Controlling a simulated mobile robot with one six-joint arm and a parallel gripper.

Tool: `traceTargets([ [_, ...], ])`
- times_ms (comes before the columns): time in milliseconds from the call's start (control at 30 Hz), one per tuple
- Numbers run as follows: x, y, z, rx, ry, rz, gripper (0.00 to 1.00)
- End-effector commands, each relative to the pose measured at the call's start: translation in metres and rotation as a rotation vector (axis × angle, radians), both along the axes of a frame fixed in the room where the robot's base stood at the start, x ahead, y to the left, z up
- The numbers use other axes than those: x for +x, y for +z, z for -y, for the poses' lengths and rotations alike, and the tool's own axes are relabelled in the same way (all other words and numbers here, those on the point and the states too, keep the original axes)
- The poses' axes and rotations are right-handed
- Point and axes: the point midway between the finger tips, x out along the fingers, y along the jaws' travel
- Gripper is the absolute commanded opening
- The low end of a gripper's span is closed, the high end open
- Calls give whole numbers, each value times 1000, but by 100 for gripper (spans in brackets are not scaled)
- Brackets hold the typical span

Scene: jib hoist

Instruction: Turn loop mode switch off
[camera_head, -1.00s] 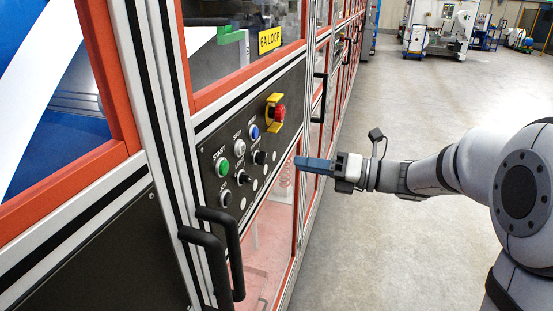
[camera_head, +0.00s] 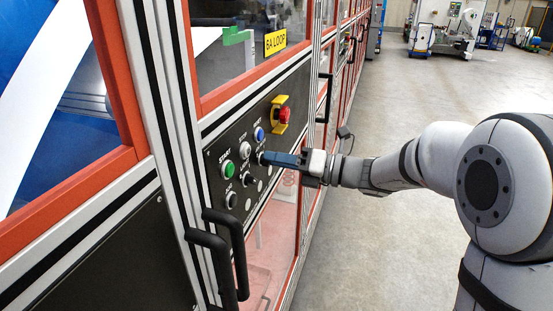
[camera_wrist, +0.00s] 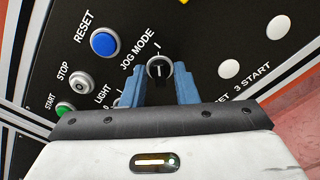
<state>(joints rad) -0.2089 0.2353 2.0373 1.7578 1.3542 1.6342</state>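The black rotary mode switch (camera_wrist: 159,69) shows in the wrist view, with a white line on its knob pointing towards a "I" mark. The label beside it reads "JOG MODE". I see no "loop mode" label; a yellow sign (camera_head: 275,42) above the panel reads "6A LOOP". My gripper (camera_wrist: 161,88) is open, with one blue finger on either side of the switch; I cannot tell whether they touch it. In the head view my gripper (camera_head: 266,158) is at the panel and partly hides the switch.
The black control panel (camera_head: 220,148) also carries a green start button (camera_head: 228,170), a white stop button (camera_head: 245,149), a blue reset button (camera_wrist: 104,43) and a red emergency button (camera_head: 284,116) in a yellow guard. Black door handles (camera_head: 238,255) stick out below.

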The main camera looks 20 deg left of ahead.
Motion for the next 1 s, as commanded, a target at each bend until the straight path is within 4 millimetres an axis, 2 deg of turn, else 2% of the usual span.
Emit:
traceTargets([
  [67,0,0,0,0,0,0,20],
  [300,0,0,1,-1,-1,0,0],
  [433,0,0,1,0,-1,0,0],
  [467,-1,0,-12,0,3,0,0],
  [533,0,0,-4,0,-1,1,0],
  [767,0,-2,0,-5,0,42,0],
  [1000,-1,-4,1,-16,-1,184,0],
])
